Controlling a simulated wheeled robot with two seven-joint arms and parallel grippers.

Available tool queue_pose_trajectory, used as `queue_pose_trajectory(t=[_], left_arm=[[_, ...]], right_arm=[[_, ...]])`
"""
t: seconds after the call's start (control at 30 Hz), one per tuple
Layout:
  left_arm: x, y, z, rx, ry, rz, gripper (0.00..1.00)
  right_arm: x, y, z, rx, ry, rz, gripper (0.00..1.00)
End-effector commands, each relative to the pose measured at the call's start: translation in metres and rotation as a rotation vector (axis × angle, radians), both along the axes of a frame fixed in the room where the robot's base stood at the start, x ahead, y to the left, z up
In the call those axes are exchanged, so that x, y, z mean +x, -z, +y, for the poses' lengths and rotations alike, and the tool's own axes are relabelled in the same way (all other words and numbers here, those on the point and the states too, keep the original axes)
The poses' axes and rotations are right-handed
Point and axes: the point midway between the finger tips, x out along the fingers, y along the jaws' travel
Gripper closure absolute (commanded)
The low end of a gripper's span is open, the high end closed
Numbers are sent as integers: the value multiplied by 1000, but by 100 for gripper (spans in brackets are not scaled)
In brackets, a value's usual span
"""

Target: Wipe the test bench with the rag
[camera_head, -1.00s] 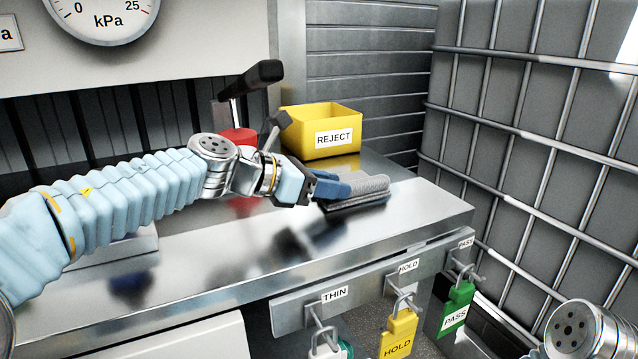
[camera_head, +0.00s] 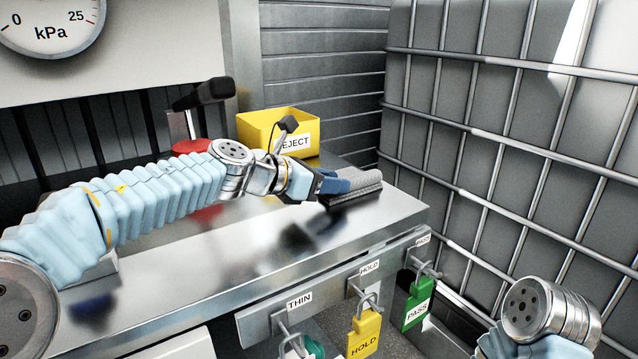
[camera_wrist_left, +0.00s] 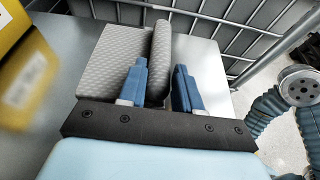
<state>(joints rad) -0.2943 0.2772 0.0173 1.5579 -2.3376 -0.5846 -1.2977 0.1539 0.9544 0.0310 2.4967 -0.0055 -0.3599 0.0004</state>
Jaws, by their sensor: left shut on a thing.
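The grey textured rag (camera_head: 362,186) lies at the right end of the shiny metal test bench (camera_head: 245,262). My left gripper (camera_head: 338,186) reaches in low over the bench from the left. In the left wrist view the blue fingers of the left gripper (camera_wrist_left: 162,78) stand on either side of a raised fold of the rag (camera_wrist_left: 112,62). They are shut on that fold, and the rest of the rag spreads flat to its left. My right arm shows at the lower right, but its gripper is out of view.
A yellow REJECT bin (camera_head: 262,128) stands at the back of the bench. A red device (camera_head: 190,146) with a black handle is left of it. Tagged padlocks, including HOLD (camera_head: 364,334) and PASS (camera_head: 418,303), hang off the front. A metal cage (camera_head: 480,135) rises at right.

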Motion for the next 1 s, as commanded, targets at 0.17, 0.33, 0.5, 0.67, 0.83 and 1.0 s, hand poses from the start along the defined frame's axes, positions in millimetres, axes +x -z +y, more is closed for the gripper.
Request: queue_pose_trajectory(t=[0.17,0.33,0.5,0.67,0.83,1.0], left_arm=[[4,1,-5,1,0,1,100],[4,1,-5,1,0,1,100],[1,0,-7,1,1,1,100],[-11,0,-15,1,2,0,100],[-23,0,-25,1,3,0,100],[-33,1,-31,2,1,1,100]], right_arm=[[0,0,0,0,0,0,0],[0,0,0,0,0,0,0],[0,0,0,0,0,0,0],[0,0,0,0,0,0,0],[0,0,0,0,0,0,0],[0,0,0,0,0,0,0]])
